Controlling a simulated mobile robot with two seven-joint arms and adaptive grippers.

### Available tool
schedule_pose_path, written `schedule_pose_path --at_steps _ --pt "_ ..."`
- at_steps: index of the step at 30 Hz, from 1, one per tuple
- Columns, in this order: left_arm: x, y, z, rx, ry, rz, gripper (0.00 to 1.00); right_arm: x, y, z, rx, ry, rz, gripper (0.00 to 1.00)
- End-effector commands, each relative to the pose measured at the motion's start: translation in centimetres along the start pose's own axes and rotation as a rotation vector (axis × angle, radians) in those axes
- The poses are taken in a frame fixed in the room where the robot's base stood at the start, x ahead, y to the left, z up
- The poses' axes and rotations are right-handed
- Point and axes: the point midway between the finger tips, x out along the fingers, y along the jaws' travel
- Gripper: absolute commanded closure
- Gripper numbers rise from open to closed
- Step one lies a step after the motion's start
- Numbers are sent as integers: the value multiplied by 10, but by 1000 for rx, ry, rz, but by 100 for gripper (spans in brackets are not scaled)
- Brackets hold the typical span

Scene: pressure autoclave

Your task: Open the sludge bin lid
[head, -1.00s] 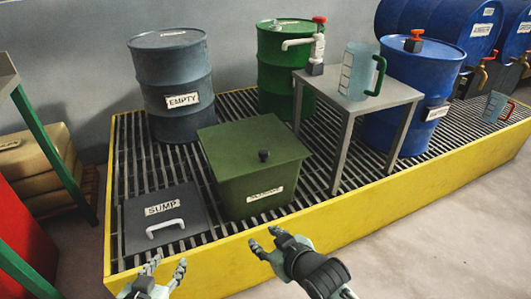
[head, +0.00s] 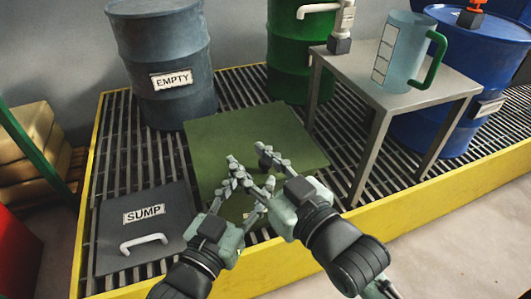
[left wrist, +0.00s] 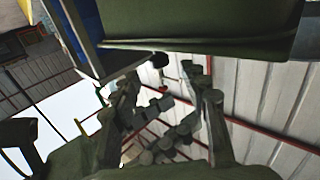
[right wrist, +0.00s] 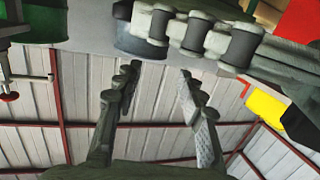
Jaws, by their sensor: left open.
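The sludge bin's green lid (head: 235,128) lies flat and looks shut on the grating. My two grippers cover its front edge, knob and label in the head view. In the left wrist view the green bin (left wrist: 200,25) fills the top, and a dark round knob (left wrist: 160,60) shows close to the fingers. My left gripper (head: 238,200) is open and empty at the bin's front. My right gripper (head: 249,160) is open and empty over the front part of the lid, its fingers crossing close to the left one. Whether either touches the lid or knob is unclear.
A grey sump cover (head: 150,235) with a white handle lies left of the bin. A grey "EMPTY" barrel (head: 160,50) and a green barrel (head: 295,60) stand behind. A small table (head: 425,95) with a clear jug (head: 400,55) stands to the right. A yellow rim (head: 390,222) edges the grating.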

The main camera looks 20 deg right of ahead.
Motion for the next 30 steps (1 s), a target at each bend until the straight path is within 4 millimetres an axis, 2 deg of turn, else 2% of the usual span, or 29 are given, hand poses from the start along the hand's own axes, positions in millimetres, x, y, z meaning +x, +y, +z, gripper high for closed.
schedule_pose_path --at_steps 6,12,23,30 --pt "37 -1 0 0 2 -1 55 0 -7 -15 12 78 -14 60" --pt "61 0 0 0 0 -1 55 -1 -12 -28 22 142 -25 60" --pt "67 0 0 0 -2 -1 55 -1 -14 -33 24 162 -28 60" --pt "67 0 0 0 -2 -1 84 -1 -14 -33 24 162 -28 60"
